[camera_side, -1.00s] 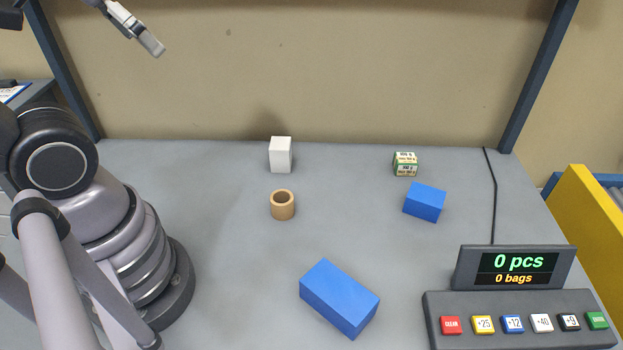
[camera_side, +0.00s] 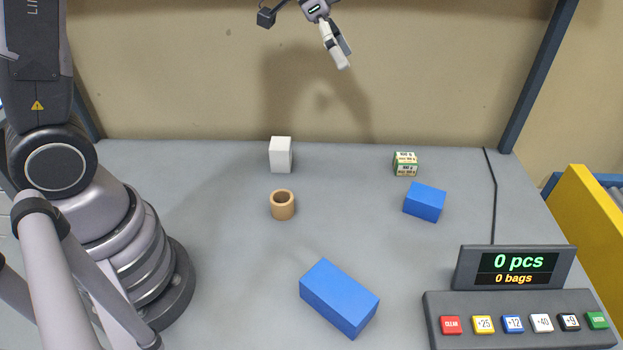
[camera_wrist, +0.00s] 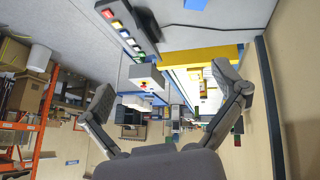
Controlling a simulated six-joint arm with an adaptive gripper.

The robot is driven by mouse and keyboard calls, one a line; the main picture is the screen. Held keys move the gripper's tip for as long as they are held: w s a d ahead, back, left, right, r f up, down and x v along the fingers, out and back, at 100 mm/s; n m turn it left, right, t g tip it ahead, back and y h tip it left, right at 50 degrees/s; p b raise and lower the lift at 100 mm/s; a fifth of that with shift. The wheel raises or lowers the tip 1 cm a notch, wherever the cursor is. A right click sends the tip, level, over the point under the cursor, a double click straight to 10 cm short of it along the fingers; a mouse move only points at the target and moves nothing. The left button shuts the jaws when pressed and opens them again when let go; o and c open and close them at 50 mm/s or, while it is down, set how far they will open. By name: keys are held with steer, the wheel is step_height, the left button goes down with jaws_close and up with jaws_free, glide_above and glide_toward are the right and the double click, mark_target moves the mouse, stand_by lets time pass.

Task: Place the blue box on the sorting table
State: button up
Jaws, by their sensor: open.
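Two blue boxes are on the grey sorting table (camera_side: 235,270) in the side view. The larger blue box (camera_side: 339,298) lies near the front middle. The smaller blue box (camera_side: 425,202) sits at the right, farther back. My gripper (camera_side: 340,62) is high above the back of the table, in front of the beige wall, well away from both boxes. In the wrist view my gripper (camera_wrist: 165,100) has its two fingers spread wide with nothing between them.
A white block (camera_side: 281,155), a tan ring (camera_side: 282,205) and a small printed cube (camera_side: 405,164) stand toward the back. A counter console (camera_side: 520,305) with coloured buttons fills the front right. A black cable (camera_side: 492,195) runs behind it. The left-middle table is clear.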

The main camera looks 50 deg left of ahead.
steer(key=w+d+f+m+h, duration=0.2)
steer(key=w+d+f+m, duration=0.1)
steer(key=w+f, duration=0.85)
steer(key=m, duration=0.1)
glide_toward(420, 193)
steer(key=shift+m, duration=0.3)
steer(key=x, duration=0.8)
steer(key=shift+w+d+r+x, duration=0.1)
steer(key=shift+w+r+x, duration=0.05)
steer(key=shift+x, duration=1.3)
steer(key=shift+w+d+r+x, duration=0.1)
steer(key=shift+x, duration=1.35)
steer(key=c, duration=1.3)
steer(key=shift+o, duration=0.2)
